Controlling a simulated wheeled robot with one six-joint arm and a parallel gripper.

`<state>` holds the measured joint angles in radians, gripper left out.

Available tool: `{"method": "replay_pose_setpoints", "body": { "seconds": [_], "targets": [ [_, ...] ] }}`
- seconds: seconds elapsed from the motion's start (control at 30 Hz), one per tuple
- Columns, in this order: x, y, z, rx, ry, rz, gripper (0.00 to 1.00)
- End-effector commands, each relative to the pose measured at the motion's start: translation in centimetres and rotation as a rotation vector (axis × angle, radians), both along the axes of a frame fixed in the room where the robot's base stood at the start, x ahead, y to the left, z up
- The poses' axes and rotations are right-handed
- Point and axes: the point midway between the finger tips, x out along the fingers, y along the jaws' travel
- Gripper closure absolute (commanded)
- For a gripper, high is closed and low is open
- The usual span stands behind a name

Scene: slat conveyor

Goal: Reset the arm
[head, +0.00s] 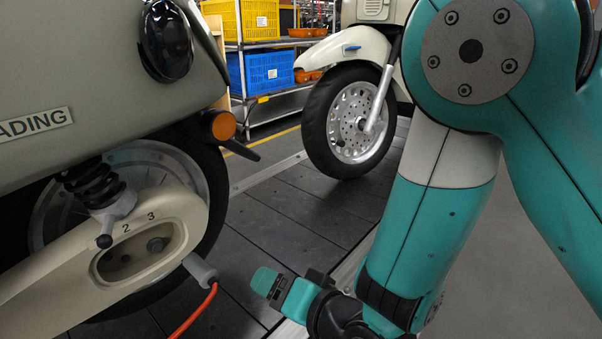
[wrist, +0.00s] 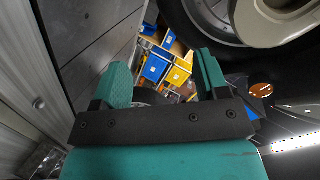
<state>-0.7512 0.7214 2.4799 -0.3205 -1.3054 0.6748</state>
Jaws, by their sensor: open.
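My gripper (head: 280,290) is at the lower middle of the head view, at the end of my teal arm, low over the conveyor's edge. In the wrist view my gripper (wrist: 162,82) shows two teal fingers spread apart with nothing between them. In the head view it is to the right of a grey plug (head: 200,270) with a red cable, and apart from it. The plug is at the right end of a cream housing (head: 150,235) marked 2 and 3, with a recessed opening. The plug's tip is hidden.
A cream scooter (head: 90,95) fills the left of the head view, its wheel beside the housing. Another scooter's front wheel (head: 350,125) stands farther back on the dark slat conveyor (head: 290,205). A shelf holds a blue crate (head: 265,72) and a yellow crate (head: 250,20). Grey floor is clear at right.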

Motion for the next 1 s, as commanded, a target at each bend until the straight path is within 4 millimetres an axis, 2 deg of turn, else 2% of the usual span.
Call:
{"method": "replay_pose_setpoints", "body": {
  "seconds": [0.03, 0.1, 0.27, 0.37, 0.5, 0.87, 0.9, 1.0],
  "targets": [
    [1.0, -1.0, 1.2, -0.056, 0.022, -0.006, 0.32],
    [1.2, -2.0, 2.5, -0.149, 0.058, 0.023, 0.32],
    [0.2, -5.2, 5.5, -0.347, 0.132, 0.141, 0.32],
    [-1.4, -7.6, 7.6, -0.463, 0.17, 0.24, 0.32],
    [-4.6, -11.1, 10.1, -0.61, 0.211, 0.394, 0.32],
    [-12.8, -18.6, 14.3, -0.871, 0.277, 0.714, 0.32],
    [-13.0, -18.7, 16.0, -0.876, 0.281, 0.727, 0.32],
    [-12.9, -18.7, 18.6, -0.873, 0.285, 0.726, 0.32]
  ]
}}
